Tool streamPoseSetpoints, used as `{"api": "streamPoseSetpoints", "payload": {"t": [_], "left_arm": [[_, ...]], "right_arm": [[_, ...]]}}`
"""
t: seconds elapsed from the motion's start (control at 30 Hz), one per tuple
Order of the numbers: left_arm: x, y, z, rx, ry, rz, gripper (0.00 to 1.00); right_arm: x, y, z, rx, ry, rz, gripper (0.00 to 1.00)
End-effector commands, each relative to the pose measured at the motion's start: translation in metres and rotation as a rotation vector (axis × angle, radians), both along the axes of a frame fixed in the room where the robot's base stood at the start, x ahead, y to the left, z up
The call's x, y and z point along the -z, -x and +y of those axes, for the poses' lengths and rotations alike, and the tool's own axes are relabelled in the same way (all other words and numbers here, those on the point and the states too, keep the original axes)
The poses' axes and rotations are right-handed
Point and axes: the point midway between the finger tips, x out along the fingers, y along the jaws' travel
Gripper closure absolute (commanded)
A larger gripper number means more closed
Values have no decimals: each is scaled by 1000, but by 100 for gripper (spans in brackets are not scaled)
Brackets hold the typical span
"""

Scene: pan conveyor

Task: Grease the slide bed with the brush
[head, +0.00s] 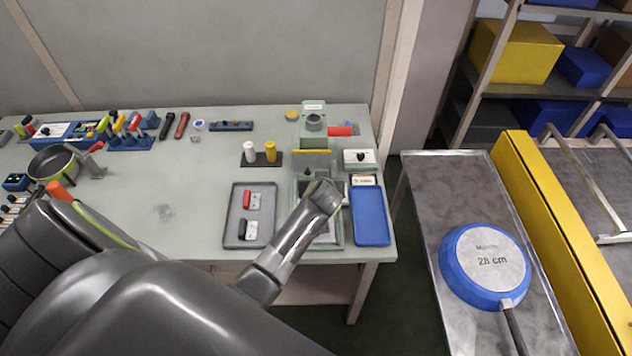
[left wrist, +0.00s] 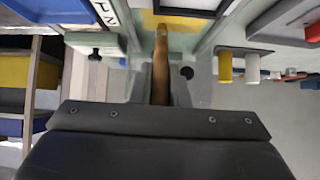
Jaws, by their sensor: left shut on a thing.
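My left gripper (head: 324,192) is over the pale green fixture at the right end of the workbench. In the left wrist view my left gripper (left wrist: 160,92) is shut on a wooden-handled brush (left wrist: 160,62) that points away from the camera. The brush tip lies near a yellow patch, and I cannot tell whether it touches. The slide bed (head: 330,234) is a grey surface in the green frame, partly hidden under my arm and gripper. The brush is hardly visible in the head view. My right gripper is not in view.
A grey tray (head: 233,215) with red and black handled parts lies left of the fixture, a blue tray (head: 371,217) right of it. A stand with white and yellow cylinders (head: 249,151) is behind. A blue-rimmed pan (head: 485,266) lies on the metal table to the right.

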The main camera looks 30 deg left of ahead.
Motion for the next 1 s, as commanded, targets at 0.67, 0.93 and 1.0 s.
{"api": "streamPoseSetpoints", "payload": {"t": [0.67, 0.93, 1.0], "left_arm": [[-1, -6, -11, -1, 0, 1, 100], [0, 0, 0, -1, -1, 0, 100], [0, 0, 1, -1, -1, 0, 100]], "right_arm": [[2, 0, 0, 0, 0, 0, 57], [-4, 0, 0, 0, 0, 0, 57], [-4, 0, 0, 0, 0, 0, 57]]}}
